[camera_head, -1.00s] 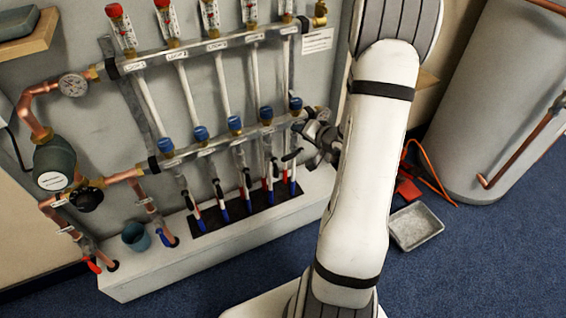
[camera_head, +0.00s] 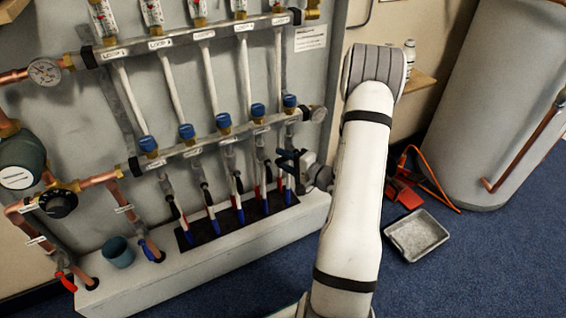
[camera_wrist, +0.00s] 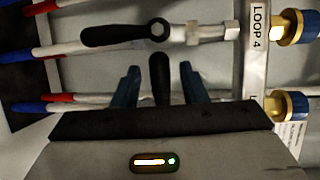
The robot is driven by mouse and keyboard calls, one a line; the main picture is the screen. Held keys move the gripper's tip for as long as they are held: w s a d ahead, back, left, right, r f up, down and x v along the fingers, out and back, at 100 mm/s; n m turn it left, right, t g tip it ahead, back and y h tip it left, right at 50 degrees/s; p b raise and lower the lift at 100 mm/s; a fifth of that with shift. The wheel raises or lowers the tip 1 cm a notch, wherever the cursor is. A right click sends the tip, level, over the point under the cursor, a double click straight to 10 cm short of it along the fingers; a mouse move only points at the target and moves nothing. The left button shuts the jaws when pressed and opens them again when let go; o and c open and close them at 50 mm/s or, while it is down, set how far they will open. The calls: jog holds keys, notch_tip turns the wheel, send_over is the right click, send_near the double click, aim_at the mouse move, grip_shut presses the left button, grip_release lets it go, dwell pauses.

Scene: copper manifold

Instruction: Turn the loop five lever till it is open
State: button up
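The loop five lever (camera_wrist: 159,76) is black and sits between the two blue fingers of my gripper (camera_wrist: 161,86) in the wrist view. The fingers are apart, with a gap on each side of the lever, so the gripper is open around it. The lever points up the picture, across its pipe; its base is hidden behind the gripper body. In the head view my gripper (camera_head: 287,161) is at the right-hand end of the lower valve row, and it covers most of that lever.
The loop four lever (camera_wrist: 120,34) lies along its pipe just above in the wrist view. A grey tray (camera_head: 417,236) and red items (camera_head: 402,195) lie on the carpet.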

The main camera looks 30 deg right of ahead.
jog(key=shift+w+a, duration=0.15)
jog(key=shift+w, duration=0.15)
jog(key=shift+c, duration=0.6)
grip_shut()
